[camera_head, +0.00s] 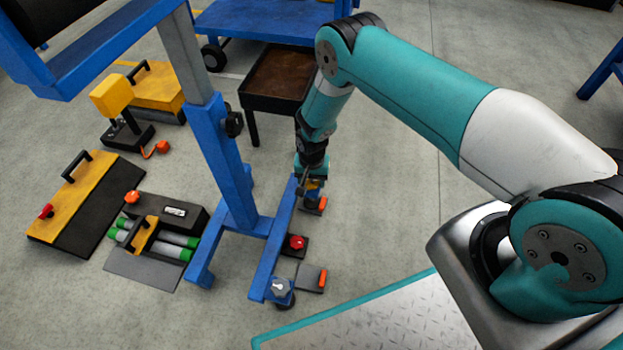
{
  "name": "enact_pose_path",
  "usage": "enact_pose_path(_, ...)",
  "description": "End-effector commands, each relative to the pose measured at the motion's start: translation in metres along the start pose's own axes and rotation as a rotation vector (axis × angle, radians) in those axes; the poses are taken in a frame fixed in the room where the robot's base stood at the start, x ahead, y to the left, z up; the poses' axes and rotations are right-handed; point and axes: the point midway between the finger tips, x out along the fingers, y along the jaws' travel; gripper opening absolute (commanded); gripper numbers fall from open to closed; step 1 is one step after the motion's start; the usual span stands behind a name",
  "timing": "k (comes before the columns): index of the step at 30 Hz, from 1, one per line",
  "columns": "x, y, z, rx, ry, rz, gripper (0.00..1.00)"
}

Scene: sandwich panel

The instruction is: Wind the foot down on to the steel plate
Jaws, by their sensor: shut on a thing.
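My gripper (312,181) points down at the far end of the blue stand's right base beam (271,262). It is shut on what seems to be the knob of the far foot, mostly hidden by the fingers. Just below is a dark steel plate (311,207) with an orange tab. Whether the far foot touches this plate I cannot tell. At the beam's near end is another foot (284,300) with a grey knob (281,287). A second plate (309,277) with an orange tab lies beside it.
A black block with a red knob (297,242) stands right of the beam. Yellow and black cases (83,205), a yellow-headed device (112,96) and green-ended rollers (172,250) lie left. A brown-topped tray table (275,75) stands behind.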

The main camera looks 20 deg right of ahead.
Motion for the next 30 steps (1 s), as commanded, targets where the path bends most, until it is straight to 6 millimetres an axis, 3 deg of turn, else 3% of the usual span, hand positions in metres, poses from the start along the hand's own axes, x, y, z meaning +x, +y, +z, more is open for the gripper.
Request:
enact_pose_path(1,-0.001,-0.001,-0.003,0.001,0.007,-0.004,0.59)
enact_pose_path(4,-0.001,-0.001,-0.002,0.000,0.005,-0.003,0.79)
enact_pose_path(12,-0.002,-0.001,-0.001,0.000,0.003,-0.002,0.79)
enact_pose_path(16,-0.013,-0.001,-0.001,0.000,0.003,-0.002,0.79)
enact_pose_path(30,-0.127,-0.001,-0.002,0.000,0.004,-0.003,0.79)
